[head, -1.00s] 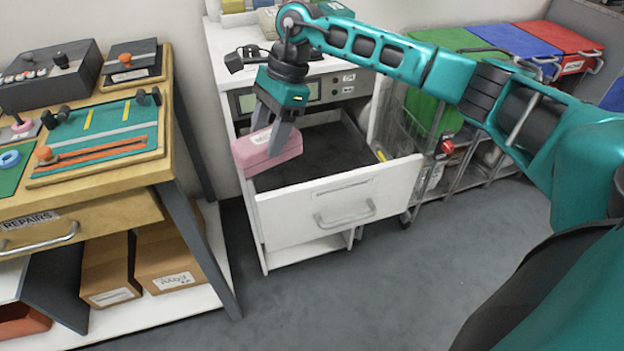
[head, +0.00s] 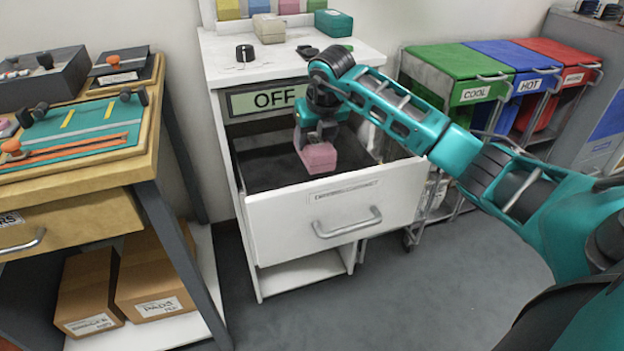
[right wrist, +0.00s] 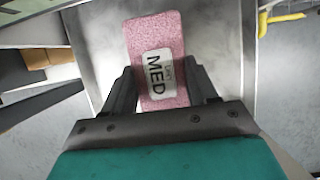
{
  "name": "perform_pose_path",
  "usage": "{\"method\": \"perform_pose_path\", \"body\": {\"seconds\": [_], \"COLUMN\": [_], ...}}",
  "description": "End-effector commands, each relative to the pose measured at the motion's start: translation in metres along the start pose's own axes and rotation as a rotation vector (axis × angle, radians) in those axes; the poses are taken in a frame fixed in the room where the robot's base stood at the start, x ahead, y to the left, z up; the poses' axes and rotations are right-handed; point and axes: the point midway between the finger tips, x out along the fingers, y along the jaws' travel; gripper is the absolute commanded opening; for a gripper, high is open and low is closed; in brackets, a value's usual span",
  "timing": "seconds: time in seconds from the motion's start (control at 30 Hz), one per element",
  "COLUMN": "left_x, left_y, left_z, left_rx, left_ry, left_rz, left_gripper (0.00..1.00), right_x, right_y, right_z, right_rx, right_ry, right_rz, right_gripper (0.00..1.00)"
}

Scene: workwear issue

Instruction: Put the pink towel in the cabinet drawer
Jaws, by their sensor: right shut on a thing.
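The pink towel (head: 319,158) is a small folded block held in my right gripper (head: 313,138). In the right wrist view the towel (right wrist: 156,40) sits between both fingers of the right gripper (right wrist: 163,88) and carries a white label reading "MED". The white cabinet drawer (head: 336,216) is pulled open, with a dark bottom (head: 268,168). In the head view the towel and fingers are over the drawer's opening, behind its front panel. I cannot tell whether the towel touches the drawer bottom. My left gripper is not in view.
A display reading "OFF" (head: 268,99) is on the cabinet above the drawer. Several small items stand on the cabinet top (head: 220,62). Green, blue and red lidded bins (head: 455,72) stand to the right. A wooden workbench (head: 90,170) stands to the left.

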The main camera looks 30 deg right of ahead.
Motion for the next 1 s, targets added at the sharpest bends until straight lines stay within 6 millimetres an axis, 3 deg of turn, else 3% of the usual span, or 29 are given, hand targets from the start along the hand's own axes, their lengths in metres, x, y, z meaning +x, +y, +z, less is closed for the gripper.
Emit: {"method": "perform_pose_path", "body": {"seconds": [0.13, 0.37, 0.57, 0.63, 0.67, 0.8, 0.83, 1.0], "left_x": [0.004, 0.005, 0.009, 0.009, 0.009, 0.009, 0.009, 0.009], "left_y": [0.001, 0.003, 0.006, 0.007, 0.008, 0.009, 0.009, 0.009], "left_z": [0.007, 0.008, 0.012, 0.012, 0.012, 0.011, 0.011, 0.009], "left_rx": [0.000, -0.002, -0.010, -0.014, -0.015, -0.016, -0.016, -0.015], "left_ry": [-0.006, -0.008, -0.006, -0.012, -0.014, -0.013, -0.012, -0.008], "left_rz": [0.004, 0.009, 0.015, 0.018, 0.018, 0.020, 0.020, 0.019], "left_gripper": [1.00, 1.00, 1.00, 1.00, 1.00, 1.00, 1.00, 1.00], "right_x": [0.026, 0.048, 0.079, 0.083, 0.084, 0.083, 0.084, 0.083], "right_y": [0.000, 0.001, 0.001, 0.000, 0.000, 0.001, 0.001, 0.001], "right_z": [-0.012, -0.021, -0.033, -0.035, -0.035, -0.035, -0.036, -0.036], "right_rx": [-0.001, -0.003, -0.003, -0.004, -0.004, -0.005, -0.005, -0.005], "right_ry": [0.004, 0.002, 0.002, 0.001, 0.001, 0.002, 0.004, 0.003], "right_rz": [0.000, 0.001, 0.002, 0.002, 0.002, 0.001, 0.001, 0.001], "right_gripper": [0.18, 0.18, 0.18, 0.18, 0.12, 0.12, 0.58, 0.74]}}
